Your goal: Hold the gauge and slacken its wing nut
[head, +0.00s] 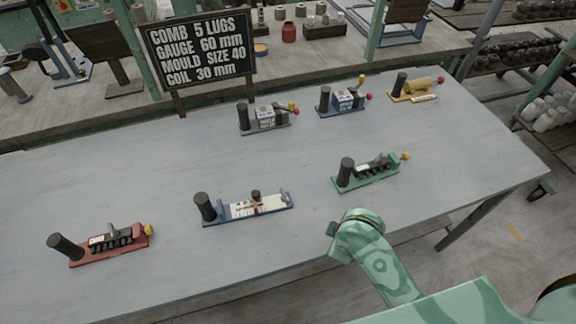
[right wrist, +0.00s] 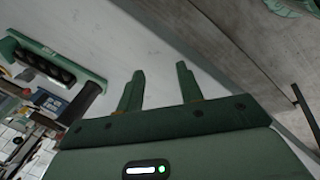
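The gauge (head: 243,210) lies on the grey table in the head view. It has a blue base, a white scale and an upright dark cylindrical handle (head: 206,206) at its left end. A small dark knob with reddish parts (head: 256,197), which looks like the wing nut, stands about mid-scale. Its exact form and the scale marks are too small to tell. My right gripper shows in the right wrist view (right wrist: 160,88): two green fingers stand apart with nothing between them, away from the tools. My left gripper is not in view.
A green toothed tool (head: 366,184) stands right of the gauge, a red one (head: 112,246) left. Two block tools (head: 265,127) (head: 342,110) and a yellow tool (head: 412,98) stand behind. A sign (head: 201,50) reads "GAUGE 60 mm". Bare table surrounds the gauge.

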